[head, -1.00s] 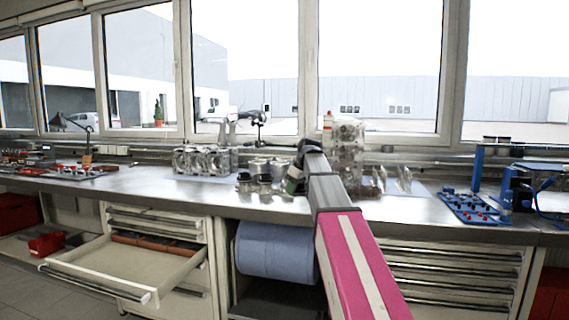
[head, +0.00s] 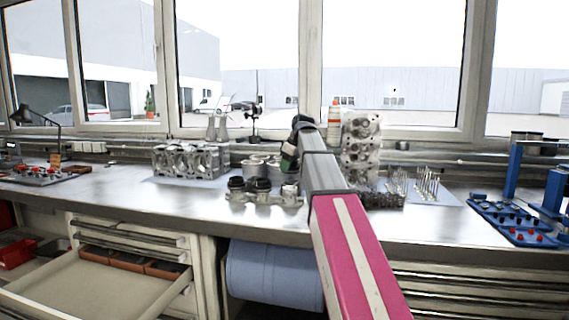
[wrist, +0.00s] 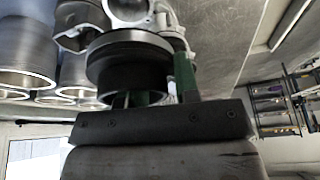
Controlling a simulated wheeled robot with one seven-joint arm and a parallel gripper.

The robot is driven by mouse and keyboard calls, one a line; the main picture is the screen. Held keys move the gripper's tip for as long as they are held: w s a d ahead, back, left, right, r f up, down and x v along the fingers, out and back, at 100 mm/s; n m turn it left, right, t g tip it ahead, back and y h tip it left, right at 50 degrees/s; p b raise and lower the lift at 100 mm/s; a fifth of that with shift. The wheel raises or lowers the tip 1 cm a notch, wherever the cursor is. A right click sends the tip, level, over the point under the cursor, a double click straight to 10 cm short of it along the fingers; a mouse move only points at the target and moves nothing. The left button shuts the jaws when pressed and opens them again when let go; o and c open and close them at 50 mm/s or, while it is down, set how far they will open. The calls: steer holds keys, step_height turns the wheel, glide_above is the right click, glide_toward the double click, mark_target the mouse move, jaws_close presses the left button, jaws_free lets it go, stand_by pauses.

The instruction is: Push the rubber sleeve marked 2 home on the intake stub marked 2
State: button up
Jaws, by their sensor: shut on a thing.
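The intake manifold (head: 266,198) lies on the bench. Dark rubber sleeves (head: 236,184) show at its left and middle stubs; the right stub (head: 290,190) looks bare grey. My gripper (head: 290,160), with green fingers, is above and behind the manifold's right end, partly hidden by my arm. In the wrist view my gripper (wrist: 166,90) is shut on a black rubber sleeve (wrist: 130,62), with a green finger at its right side and green showing behind it. Grey metal shows just beyond the sleeve; I cannot tell whether they touch. No number marks are readable.
Cylinder liners (wrist: 25,50) stand close left in the wrist view. An engine block (head: 188,161) lies to the left, a cylinder head (head: 360,145) stands to the right, and valves (head: 425,186) stand beyond it. A drawer (head: 95,290) is open below. The bench front is clear.

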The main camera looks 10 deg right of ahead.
steer(key=shift+w+f, duration=0.2)
steer(key=shift+f, duration=1)
steer(key=shift+w+f, duration=0.2)
steer(key=shift+f, duration=1)
steer(key=shift+s+f, duration=0.1)
steer(key=shift+s, duration=0.05)
steer(key=shift+f, duration=1.6)
stand_by(2.0)
steer(key=o, duration=1)
steer(key=shift+r, duration=3.85)
